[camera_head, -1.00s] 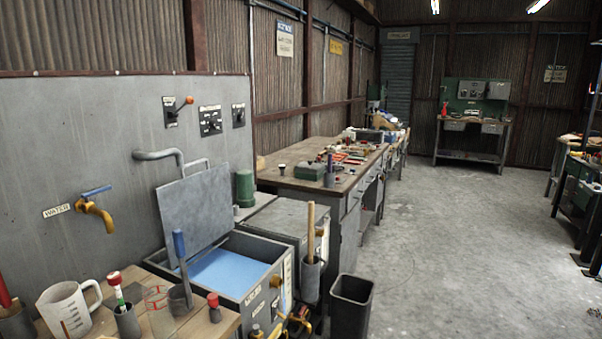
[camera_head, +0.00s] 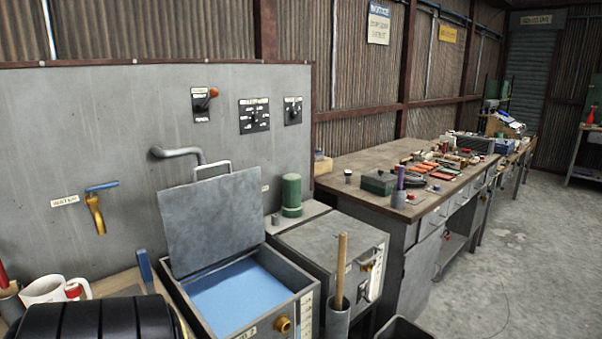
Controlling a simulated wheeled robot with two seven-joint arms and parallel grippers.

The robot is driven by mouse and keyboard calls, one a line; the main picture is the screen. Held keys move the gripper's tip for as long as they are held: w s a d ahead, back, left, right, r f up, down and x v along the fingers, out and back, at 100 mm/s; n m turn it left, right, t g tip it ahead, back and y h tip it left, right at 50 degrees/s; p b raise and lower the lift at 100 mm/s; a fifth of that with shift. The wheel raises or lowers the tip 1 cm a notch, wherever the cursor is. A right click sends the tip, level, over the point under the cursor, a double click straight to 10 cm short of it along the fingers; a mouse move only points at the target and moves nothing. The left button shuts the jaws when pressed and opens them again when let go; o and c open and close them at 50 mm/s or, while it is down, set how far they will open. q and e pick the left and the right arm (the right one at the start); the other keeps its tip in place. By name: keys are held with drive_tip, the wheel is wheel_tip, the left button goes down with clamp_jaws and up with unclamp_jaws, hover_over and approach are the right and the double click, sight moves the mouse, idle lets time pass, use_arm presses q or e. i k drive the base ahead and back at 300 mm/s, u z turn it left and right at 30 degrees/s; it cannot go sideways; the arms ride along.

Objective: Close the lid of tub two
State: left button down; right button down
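A grey metal tub (camera_head: 303,289) holds blue liquid (camera_head: 245,295). The end of its partly cropped front label seems to read 2. Its flat grey lid (camera_head: 213,222) stands raised at the back, tilted slightly backward, with a bar handle (camera_head: 212,167) on its upper edge. The lid's lower edge meets the back of the tub. Neither gripper is in view. A black ridged part, likely of my arm, fills the bottom left corner and hides the bench there.
A second grey box (camera_head: 328,244) with a closed top stands right of the tub. A wooden handle (camera_head: 341,270) rises from a grey holder (camera_head: 338,320) in front of it. A water tap (camera_head: 95,212) and a bent pipe (camera_head: 178,152) stick out from the back panel. Floor is clear at right.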

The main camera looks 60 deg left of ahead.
sight(207, 223)
drive_tip(key=i, duration=2.15)
drive_tip(key=u, duration=3.3)
